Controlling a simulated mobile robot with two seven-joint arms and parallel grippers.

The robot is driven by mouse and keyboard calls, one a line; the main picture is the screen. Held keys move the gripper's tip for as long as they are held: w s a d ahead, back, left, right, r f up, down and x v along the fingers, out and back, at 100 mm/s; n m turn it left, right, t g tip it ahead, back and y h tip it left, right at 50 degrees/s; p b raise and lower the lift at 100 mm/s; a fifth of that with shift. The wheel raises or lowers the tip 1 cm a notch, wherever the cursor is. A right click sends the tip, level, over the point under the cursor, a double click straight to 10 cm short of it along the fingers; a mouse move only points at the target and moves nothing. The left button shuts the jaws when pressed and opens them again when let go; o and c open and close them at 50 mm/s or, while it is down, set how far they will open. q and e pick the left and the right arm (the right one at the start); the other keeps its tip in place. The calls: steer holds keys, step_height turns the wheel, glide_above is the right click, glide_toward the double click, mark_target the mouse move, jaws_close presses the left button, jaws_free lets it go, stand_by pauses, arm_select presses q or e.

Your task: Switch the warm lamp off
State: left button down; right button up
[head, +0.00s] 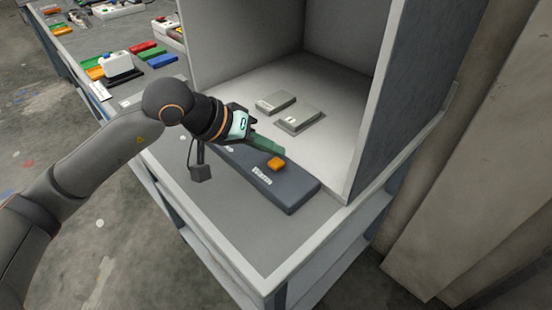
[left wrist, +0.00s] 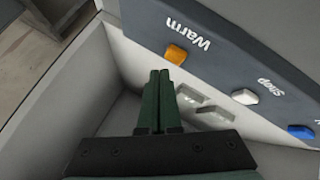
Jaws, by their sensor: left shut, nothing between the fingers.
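A dark switch box (head: 290,190) lies along the front of the open booth. Its orange rocker switch (head: 276,163) sits by the word "Warm" at the right end; the switch also shows in the left wrist view (left wrist: 176,54). My left gripper (head: 280,149), with green fingers, is over the box just behind the orange switch. In the left wrist view its fingers (left wrist: 160,74) are shut together and empty, close to the orange switch; I cannot tell whether they touch it. The lamp itself is not visible. My right gripper is not in view.
A white switch (left wrist: 245,97) marked "Shop" and a blue switch (left wrist: 301,131) share the box. Two flat grey blocks (head: 299,118) lie on the booth floor. The booth's right wall (head: 405,105) rises beside the box. Colored items lie on the bench at upper left.

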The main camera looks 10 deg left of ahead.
mark_target(271, 165)
arm_select(q)
step_height(271, 165, up, 6)
steer(key=p, duration=0.2)
steer(key=shift+f+p, duration=0.1)
steer(key=shift+p, duration=0.3)
steer(key=s+a+r+p, duration=0.2)
steer(key=s+r, duration=0.2)
steer(key=r, duration=0.3)
steer(key=shift+a, duration=0.4)
